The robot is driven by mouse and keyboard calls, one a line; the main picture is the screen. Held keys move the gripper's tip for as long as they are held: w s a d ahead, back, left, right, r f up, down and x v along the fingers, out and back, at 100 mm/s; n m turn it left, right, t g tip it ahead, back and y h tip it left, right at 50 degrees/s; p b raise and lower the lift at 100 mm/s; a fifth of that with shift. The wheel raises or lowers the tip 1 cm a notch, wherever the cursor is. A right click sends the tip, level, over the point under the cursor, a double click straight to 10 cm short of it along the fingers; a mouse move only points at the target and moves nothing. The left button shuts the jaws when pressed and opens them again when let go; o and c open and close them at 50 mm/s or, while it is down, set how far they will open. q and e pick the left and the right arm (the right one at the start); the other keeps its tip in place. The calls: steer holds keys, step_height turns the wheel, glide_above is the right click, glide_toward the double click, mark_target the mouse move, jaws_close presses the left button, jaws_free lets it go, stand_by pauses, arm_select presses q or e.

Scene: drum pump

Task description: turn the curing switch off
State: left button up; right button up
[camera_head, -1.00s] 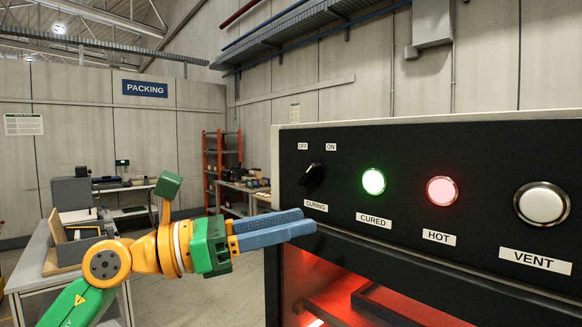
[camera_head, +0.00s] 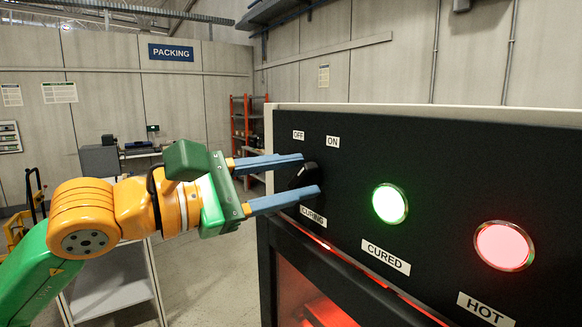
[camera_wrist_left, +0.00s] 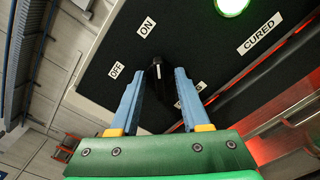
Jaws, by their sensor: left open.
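The curing switch (camera_head: 306,176) is a black rotary knob on the black front panel, below the OFF and ON labels and above the CURING label. In the left wrist view the knob (camera_wrist_left: 158,72) shows a short white mark that points up the picture, roughly towards the ON label (camera_wrist_left: 147,27). The OFF label (camera_wrist_left: 115,70) is to its left there. My left gripper (camera_head: 310,174) is open, with one blue finger above and one below the knob in the head view. Its fingertips (camera_wrist_left: 156,76) flank the knob; whether they touch it I cannot tell. My right gripper is not in view.
The lit green CURED lamp (camera_head: 389,204) and the lit red HOT lamp (camera_head: 504,246) are right of the knob on the same panel. A glowing red oven opening is below. A grey table (camera_head: 115,285) stands behind my left arm.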

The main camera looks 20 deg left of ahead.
arm_select(q)
steer(key=shift+w, duration=0.15)
steer(key=shift+s+a, duration=0.1)
steer(key=shift+s, duration=0.15)
jaws_close()
steer(key=n+b, duration=0.2)
steer(key=n, duration=0.1)
steer(key=n+b, duration=0.2)
steer(key=n, duration=0.3)
steer(key=shift+w+a, duration=0.1)
steer(key=n+b, duration=0.1)
steer(key=n, duration=0.4)
steer(key=shift+a+r, duration=0.1)
steer(key=shift+r, duration=0.05)
steer(key=shift+n+b, duration=0.7)
steer(key=shift+n, duration=1.7)
steer(key=shift+w+a, duration=0.1)
